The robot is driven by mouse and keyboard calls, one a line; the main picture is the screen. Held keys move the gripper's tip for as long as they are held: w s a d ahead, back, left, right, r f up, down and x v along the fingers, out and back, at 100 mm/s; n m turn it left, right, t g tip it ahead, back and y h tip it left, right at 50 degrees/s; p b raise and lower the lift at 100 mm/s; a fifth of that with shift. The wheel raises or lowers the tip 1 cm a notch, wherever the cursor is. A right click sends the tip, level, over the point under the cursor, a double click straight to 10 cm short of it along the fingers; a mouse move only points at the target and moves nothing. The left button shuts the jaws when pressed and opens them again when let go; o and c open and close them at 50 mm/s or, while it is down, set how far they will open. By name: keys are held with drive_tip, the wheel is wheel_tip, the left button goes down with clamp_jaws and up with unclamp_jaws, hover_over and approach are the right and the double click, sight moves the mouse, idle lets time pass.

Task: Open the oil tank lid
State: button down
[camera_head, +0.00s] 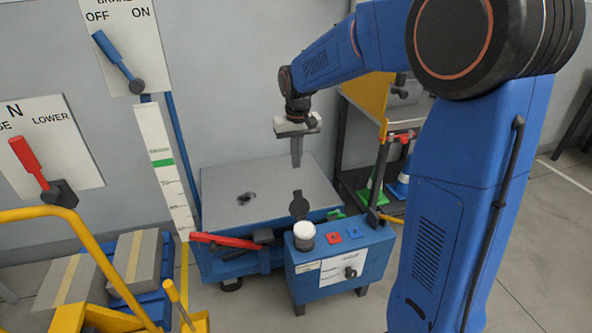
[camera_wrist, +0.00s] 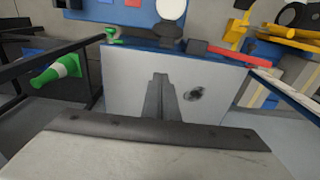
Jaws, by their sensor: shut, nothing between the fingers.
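A blue box, which looks like the oil tank (camera_head: 340,272), stands on short legs in front of the grey platform in the head view. On its top left is a dark neck with a white round top (camera_head: 304,229). A dark round flap that looks like the lid (camera_head: 299,205) stands upright just behind it, apparently swung up. The white round top also shows at the top edge of the wrist view (camera_wrist: 171,9). My gripper (camera_head: 297,163) is shut and empty, pointing down above the platform, behind and apart from the tank. Its fingers also show in the wrist view (camera_wrist: 159,80).
The grey platform (camera_head: 224,187) has a dark mark on it. A red lever (camera_head: 225,241) lies left of the tank. A green cone (camera_wrist: 57,72) and dark frame stand beside the platform.

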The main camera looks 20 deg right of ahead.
drive_tip(key=s+d+r, duration=0.2)
drive_tip(key=s+r, duration=0.3)
drive_tip(key=s, duration=0.3)
drive_tip(key=s+d+t, duration=0.2)
drive_tip(key=s, duration=1.1)
drive_tip(key=s+d+f+t, duration=0.1)
drive_tip(key=s+d, duration=0.1)
drive_tip(key=s, duration=1)
drive_tip(key=shift+s+t, duration=0.4)
drive_tip(key=c, duration=2.5)
unclamp_jaws()
drive_tip(key=shift+s+f, duration=0.3)
drive_tip(key=shift+s, duration=0.05)
drive_tip(key=o, duration=1)
drive_tip(key=shift+s+f, duration=0.1)
drive_tip(key=shift+s, duration=0.05)
drive_tip(key=w+r, duration=0.2)
drive_tip(key=w, duration=0.2)
drive_tip(key=w+a+r+g, duration=0.1)
drive_tip(key=w+r, duration=0.1)
drive_tip(key=w, duration=0.3)
drive_tip(key=w+a+r+g, duration=0.1)
drive_tip(key=w+r, duration=0.1)
drive_tip(key=w, duration=0.3)
drive_tip(key=shift+w+a+r, duration=0.1)
drive_tip(key=shift+r, duration=0.15)
drive_tip(key=g, duration=0.3)
hover_over(299, 205)
drive_tip(key=w, duration=0.2)
wheel_tip(299, 205, down, 18)
